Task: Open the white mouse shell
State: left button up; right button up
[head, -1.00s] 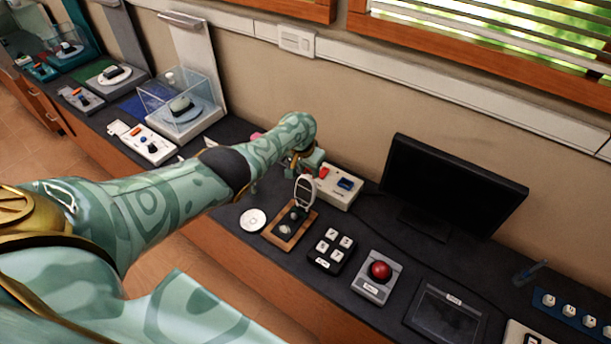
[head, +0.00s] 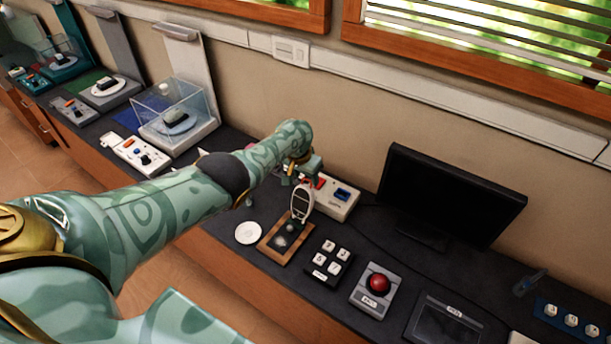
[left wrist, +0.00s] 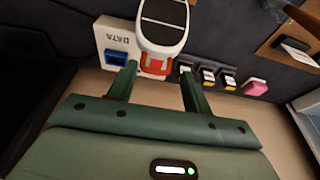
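The white mouse shell (head: 301,204) stands raised and steeply tilted at the back end of a small wooden-edged base (head: 270,249). Its dark inner face shows, and small grey parts lie on the base in front of it. My left gripper (head: 301,171) is just behind the shell's upper end. In the left wrist view the shell (left wrist: 164,24) lies beyond the fingertips of the open gripper (left wrist: 158,68), with nothing held between them. I cannot tell whether a finger touches the shell. My right gripper is not in view.
A cream box (head: 340,201) with red and blue parts stands close behind the gripper. A white disc (head: 248,232) lies left of the base. A key pad (head: 328,260), a red-button box (head: 376,288) and a monitor (head: 450,195) stand to the right.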

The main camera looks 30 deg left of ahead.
pick_arm(q)
jog(key=shift+s+d+r+p, duration=0.15)
jog(key=shift+r+p, duration=0.15)
jog(key=p+v, duration=1.2)
jog(key=v, duration=0.3)
jog(key=shift+a+r, duration=0.2)
jog(key=shift+r, duration=0.1)
jog(key=shift+s, duration=0.1)
